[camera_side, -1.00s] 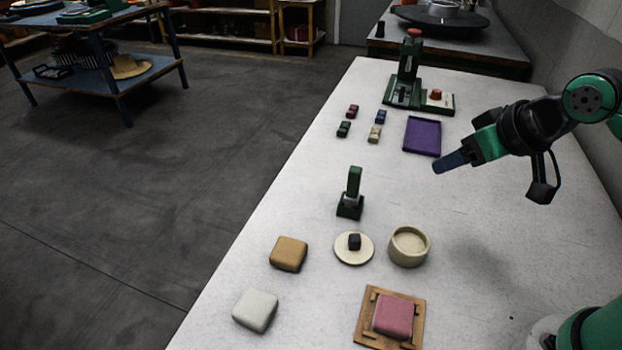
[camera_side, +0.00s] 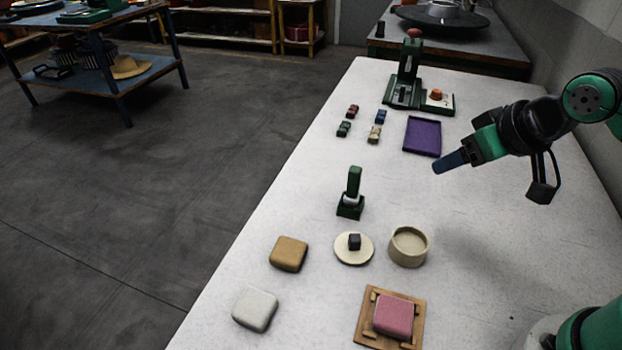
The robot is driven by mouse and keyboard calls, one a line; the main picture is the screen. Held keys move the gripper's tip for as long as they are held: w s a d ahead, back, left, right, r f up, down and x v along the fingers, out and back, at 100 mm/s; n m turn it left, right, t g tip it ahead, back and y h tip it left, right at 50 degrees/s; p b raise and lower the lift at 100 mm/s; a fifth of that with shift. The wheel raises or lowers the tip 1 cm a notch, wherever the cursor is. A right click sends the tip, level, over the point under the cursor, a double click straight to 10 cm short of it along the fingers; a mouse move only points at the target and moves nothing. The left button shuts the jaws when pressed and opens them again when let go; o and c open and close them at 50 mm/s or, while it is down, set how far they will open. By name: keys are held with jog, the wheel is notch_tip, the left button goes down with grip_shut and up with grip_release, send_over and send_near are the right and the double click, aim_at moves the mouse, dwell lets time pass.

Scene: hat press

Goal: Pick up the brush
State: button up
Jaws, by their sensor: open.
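The brush appears to be the upright green handle with a pale band (camera_side: 353,184). It stands in a small dark green holder (camera_side: 350,208) in the middle of the white table; its lower end is hidden in the holder. My gripper (camera_side: 450,162) is above the table's right side, to the right of and farther back than the brush, clear of it. Its blue fingers point left and overlap each other from this side. It is open, with nothing seen between the fingers.
A round lid with a dark knob (camera_side: 353,250), a cream bowl (camera_side: 409,248), tan (camera_side: 289,254) and white (camera_side: 255,309) blocks, and a pink block (camera_side: 393,317) on a wooden frame (camera_side: 365,332) stand nearer. A purple tray (camera_side: 422,137), small coloured pieces and a green press (camera_side: 405,80) stand farther back.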

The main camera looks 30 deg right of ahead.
jog(key=shift+o, duration=0.7)
